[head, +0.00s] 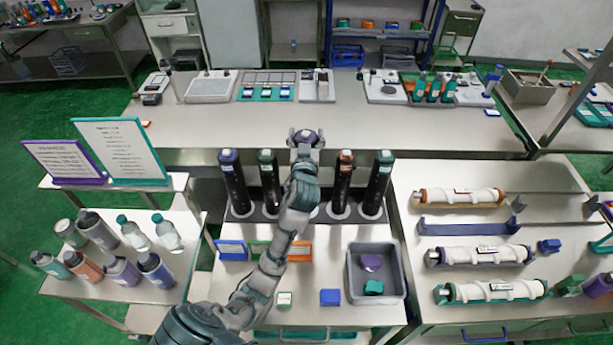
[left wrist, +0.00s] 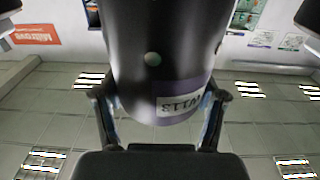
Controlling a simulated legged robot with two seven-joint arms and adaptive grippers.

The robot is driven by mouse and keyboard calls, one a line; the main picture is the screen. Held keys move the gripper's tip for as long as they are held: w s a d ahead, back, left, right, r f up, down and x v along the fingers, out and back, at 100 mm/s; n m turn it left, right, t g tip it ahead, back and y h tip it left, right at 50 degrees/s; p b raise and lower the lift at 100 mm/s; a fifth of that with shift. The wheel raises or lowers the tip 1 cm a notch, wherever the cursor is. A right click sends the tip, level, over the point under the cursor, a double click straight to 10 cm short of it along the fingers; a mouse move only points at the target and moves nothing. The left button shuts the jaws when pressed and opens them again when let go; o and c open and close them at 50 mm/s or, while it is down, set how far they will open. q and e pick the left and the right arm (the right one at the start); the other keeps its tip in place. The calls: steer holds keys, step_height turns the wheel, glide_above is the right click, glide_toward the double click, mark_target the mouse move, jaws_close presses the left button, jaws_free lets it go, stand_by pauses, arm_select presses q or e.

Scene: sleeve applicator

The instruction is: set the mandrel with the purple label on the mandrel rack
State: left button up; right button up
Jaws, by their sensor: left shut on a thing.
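My left gripper (head: 306,145) is shut on the mandrel with the purple label (head: 305,134), whose top shows in the head view. In the left wrist view this mandrel (left wrist: 165,50) is a black cylinder with a purple band and white label near its end, between the fingers. The mandrel rack (head: 258,215) is a dark base with pale round seats. Black mandrels with blue, green, orange and teal tops stand upright in it, two on each side of my arm. My arm hides the middle of the rack and the held mandrel's lower end. My right gripper is out of view.
A grey bin (head: 354,292) with purple and green pieces stands right of my arm. Blue, green and orange cards stand left of it. Bottles (head: 133,232) crowd the left table. White rolls (head: 492,291) lie in holders at right. Behind the rack is a long grey bench (head: 340,115).

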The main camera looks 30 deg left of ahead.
arm_select(q)
step_height(320, 180, down, 6)
steer(key=shift+f, duration=0.2)
steer(key=shift+d+f, duration=0.1)
steer(key=o, duration=1.8)
steer(key=b+v, duration=0.1)
steer(key=v, duration=1.1)
steer(key=shift+b, duration=0.4)
steer(key=shift+d, duration=0.1)
